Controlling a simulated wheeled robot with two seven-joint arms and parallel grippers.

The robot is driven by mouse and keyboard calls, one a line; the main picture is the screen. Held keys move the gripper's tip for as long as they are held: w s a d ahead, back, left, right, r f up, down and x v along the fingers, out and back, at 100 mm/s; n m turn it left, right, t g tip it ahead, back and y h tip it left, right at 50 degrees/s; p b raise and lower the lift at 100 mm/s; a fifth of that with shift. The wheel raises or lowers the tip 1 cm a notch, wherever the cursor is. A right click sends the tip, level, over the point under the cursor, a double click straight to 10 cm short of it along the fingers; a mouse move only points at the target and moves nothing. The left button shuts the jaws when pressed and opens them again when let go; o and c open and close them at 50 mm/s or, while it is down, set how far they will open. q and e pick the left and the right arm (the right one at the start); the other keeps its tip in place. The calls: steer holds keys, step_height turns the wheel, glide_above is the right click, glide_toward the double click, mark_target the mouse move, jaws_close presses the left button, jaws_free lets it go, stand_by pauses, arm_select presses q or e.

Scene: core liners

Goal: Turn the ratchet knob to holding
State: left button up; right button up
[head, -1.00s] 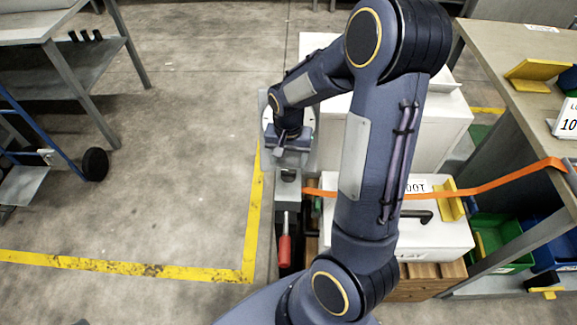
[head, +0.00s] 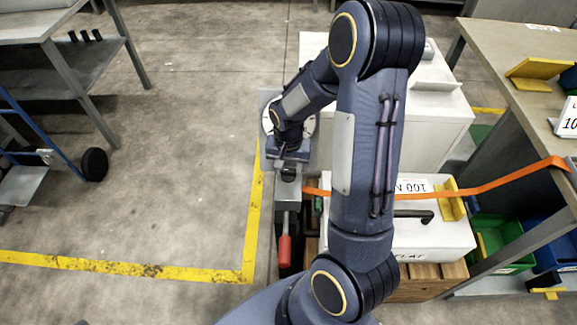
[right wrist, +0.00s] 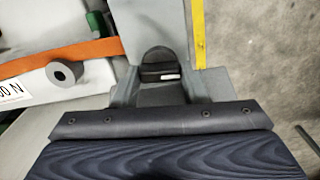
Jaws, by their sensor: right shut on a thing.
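In the right wrist view, a dark, round-topped knob (right wrist: 159,58) with a small pale mark stands on a grey metal part, just beyond the dark front edge of my gripper. My right gripper (right wrist: 161,84) is shut on the knob; the contact is partly hidden by the gripper's own body. In the head view, my right gripper (head: 288,166) points down over the grey device at the end of the orange strap, and the knob is mostly covered there. My left gripper is not in view.
An orange strap (head: 480,190) runs right from the device to a bench (head: 515,60). A red handle (head: 284,248) hangs just below the device. A white labelled box (head: 440,235) sits on a wooden crate to the right.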

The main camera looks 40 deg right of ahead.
mark_target(288, 170)
steer(key=shift+n, duration=0.8)
steer(key=o, duration=1)
steer(key=shift+r+p, duration=0.6)
steer(key=shift+r, duration=3.3)
